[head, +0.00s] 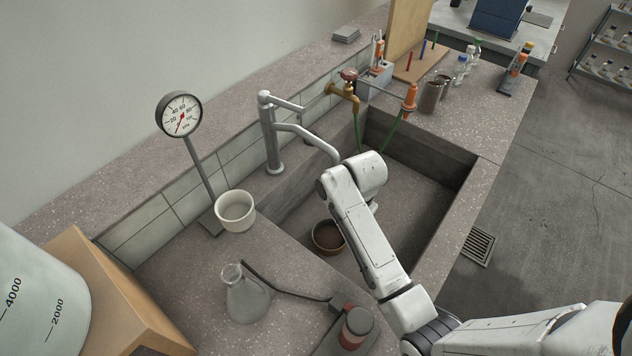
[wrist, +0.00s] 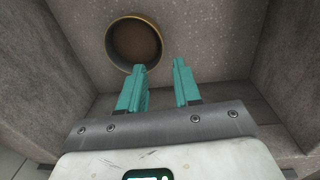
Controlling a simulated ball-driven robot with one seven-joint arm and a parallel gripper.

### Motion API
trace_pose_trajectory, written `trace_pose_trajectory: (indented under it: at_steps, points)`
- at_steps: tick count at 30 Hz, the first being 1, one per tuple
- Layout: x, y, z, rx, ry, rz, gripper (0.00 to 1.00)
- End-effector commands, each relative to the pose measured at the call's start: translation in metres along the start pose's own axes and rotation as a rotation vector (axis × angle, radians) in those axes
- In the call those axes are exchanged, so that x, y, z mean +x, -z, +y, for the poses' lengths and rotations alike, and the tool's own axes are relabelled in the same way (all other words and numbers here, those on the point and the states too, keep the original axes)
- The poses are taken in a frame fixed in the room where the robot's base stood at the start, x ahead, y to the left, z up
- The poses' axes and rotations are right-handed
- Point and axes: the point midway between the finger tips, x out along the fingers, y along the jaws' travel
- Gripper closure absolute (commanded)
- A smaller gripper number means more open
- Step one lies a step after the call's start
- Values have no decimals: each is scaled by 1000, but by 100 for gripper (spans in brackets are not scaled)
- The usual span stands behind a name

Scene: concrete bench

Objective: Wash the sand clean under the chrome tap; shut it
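The chrome tap (head: 272,135) stands at the back left edge of the sink, its spout reaching over the basin. No water shows below the spout. A round pan with a brassy rim and brown contents, seemingly the sand (head: 328,237), sits on the sink floor below and left of my forearm. The pan also shows at the top of the wrist view (wrist: 135,43). My gripper (wrist: 157,67) has its teal fingers apart, with nothing between them, and points towards the sink floor beside the pan. In the head view my arm hides the gripper.
The stone sink (head: 420,150) has raised walls around the basin. A brass tap (head: 345,90) is at the back. A white cup (head: 235,211), a glass flask (head: 245,292) and a dial gauge (head: 179,115) stand to the left. The right part of the basin is clear.

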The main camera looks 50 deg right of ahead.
Motion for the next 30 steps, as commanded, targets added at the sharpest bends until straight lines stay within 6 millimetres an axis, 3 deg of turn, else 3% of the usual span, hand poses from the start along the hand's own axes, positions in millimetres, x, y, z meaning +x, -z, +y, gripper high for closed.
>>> trace_pose_trajectory:
  at_steps: [11,14,20,25,30]
  points:
    - [0,0,0,0,0,0,67]
    - [0,0,0,0,0,0,59]
    - [-4,2,2,22,-20,-4,59]
    - [-32,18,16,199,-169,-14,59]
    - [-92,37,35,510,-432,41,59]
